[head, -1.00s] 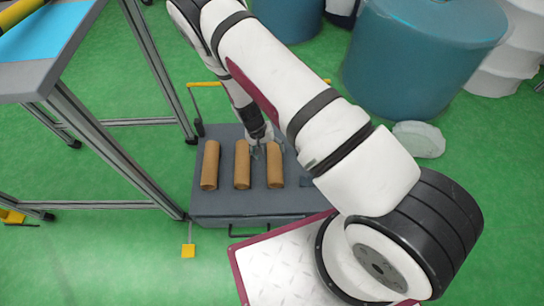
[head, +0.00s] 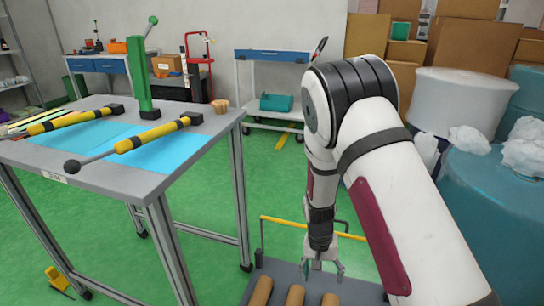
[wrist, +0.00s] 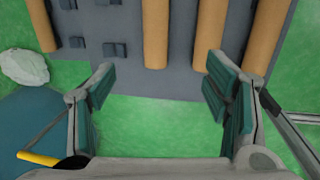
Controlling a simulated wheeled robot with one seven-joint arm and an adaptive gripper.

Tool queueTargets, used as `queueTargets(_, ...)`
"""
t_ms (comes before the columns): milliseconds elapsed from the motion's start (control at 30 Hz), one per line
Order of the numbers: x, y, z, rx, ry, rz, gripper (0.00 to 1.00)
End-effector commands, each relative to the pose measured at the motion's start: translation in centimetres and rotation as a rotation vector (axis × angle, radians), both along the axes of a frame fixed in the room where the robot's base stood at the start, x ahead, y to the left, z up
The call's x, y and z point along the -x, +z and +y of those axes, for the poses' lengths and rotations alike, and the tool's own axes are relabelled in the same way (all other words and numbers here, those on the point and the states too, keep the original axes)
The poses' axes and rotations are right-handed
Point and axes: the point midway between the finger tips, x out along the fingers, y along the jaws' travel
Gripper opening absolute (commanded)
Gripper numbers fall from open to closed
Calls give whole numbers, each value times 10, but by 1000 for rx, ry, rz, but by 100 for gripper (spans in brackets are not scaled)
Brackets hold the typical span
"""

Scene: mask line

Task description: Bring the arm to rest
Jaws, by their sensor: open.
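My arm (head: 405,200) reaches across the right of the head view and bends down at its wrist. My gripper (head: 322,268) points down just above the grey cart (head: 367,291). In the wrist view my gripper (wrist: 157,95) is open, with green pads apart and nothing between them. Brown cylinders lie on the cart beyond the fingertips: one (wrist: 156,30), one (wrist: 209,30) and one (wrist: 265,38), with another (wrist: 42,25) at the far left. In the head view three cylinders show at the bottom edge, the left one (head: 261,291) clearest.
A grey workbench (head: 110,187) with yellow-black rollers and a green lever post (head: 144,85) stands left. A teal drum (head: 485,215) stands right. The cart's yellow handle (head: 285,223) is beside my gripper. Green floor is clear between bench and cart.

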Motion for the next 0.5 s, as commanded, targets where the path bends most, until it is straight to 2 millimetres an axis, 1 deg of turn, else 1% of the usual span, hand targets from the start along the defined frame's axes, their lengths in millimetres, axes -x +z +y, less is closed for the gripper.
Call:
queueTargets(33, 0, 26, 1, -21, 1, -7, 70)
queueTargets(67, 2, 40, 1, -31, 3, -6, 70)
queueTargets(100, 5, 57, 2, -44, 6, -7, 70)
queueTargets(167, 11, 83, 2, -63, 15, -7, 70)
queueTargets(200, 15, 99, 2, -75, 20, -8, 70)
queueTargets(267, 22, 124, 1, -93, 29, -10, 70)
queueTargets(300, 28, 140, 1, -103, 37, -11, 70)
queueTargets(367, 38, 163, -1, -119, 48, -13, 70)
queueTargets(400, 45, 178, -2, -129, 57, -17, 70)
queueTargets(500, 65, 213, -5, -151, 77, -22, 70)
